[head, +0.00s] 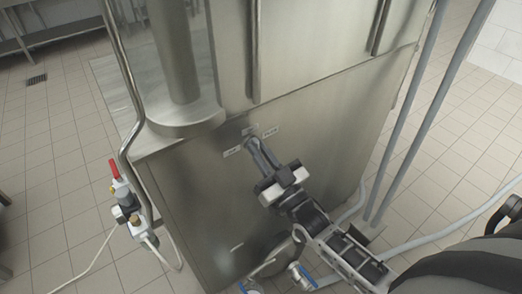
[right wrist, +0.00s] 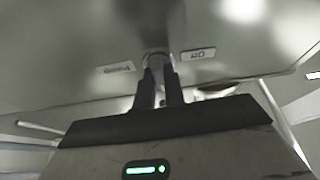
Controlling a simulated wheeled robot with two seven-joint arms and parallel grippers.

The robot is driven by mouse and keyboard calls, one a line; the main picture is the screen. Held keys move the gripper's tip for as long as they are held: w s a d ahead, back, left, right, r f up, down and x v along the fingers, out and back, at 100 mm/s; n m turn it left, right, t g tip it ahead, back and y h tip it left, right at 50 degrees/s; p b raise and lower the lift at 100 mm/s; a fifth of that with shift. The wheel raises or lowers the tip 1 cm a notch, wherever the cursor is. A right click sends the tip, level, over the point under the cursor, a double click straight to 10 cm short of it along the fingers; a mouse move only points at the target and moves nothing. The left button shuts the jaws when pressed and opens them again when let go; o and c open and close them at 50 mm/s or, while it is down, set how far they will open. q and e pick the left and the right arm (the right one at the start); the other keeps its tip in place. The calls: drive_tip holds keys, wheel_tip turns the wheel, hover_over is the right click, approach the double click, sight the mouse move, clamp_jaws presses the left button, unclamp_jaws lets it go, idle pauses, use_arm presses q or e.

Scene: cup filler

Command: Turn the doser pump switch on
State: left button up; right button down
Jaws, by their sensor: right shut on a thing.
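The steel cabinet front (head: 185,200) carries the doser pump switch, a small round knob (right wrist: 157,58) with a label on either side in the right wrist view. The label on the right (right wrist: 198,54) appears to read "ON"; the left label (right wrist: 116,68) is blurred. My right gripper (head: 252,140) reaches up to the panel from the lower right. Its fingers (right wrist: 159,80) are shut on the knob and hide much of it, so its setting cannot be told. My left gripper is not in view.
A red-handled valve (head: 114,168) on a bent steel pipe (head: 124,150) stands left of the cabinet. Blue-handled valves (head: 306,276) sit below my right arm. Grey upright posts (head: 412,110) and hoses (head: 425,240) lie to the right. The tiled floor (head: 50,190) at left is mostly free.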

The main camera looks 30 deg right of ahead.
drive_tip(key=shift+f+m+h, duration=0.1)
drive_tip(key=shift+m+h, duration=0.3)
drive_tip(key=shift+m, duration=0.3)
drive_tip(key=c, duration=1.5)
unclamp_jaws()
drive_tip(key=b+v, duration=0.2)
drive_tip(key=v, duration=1.4)
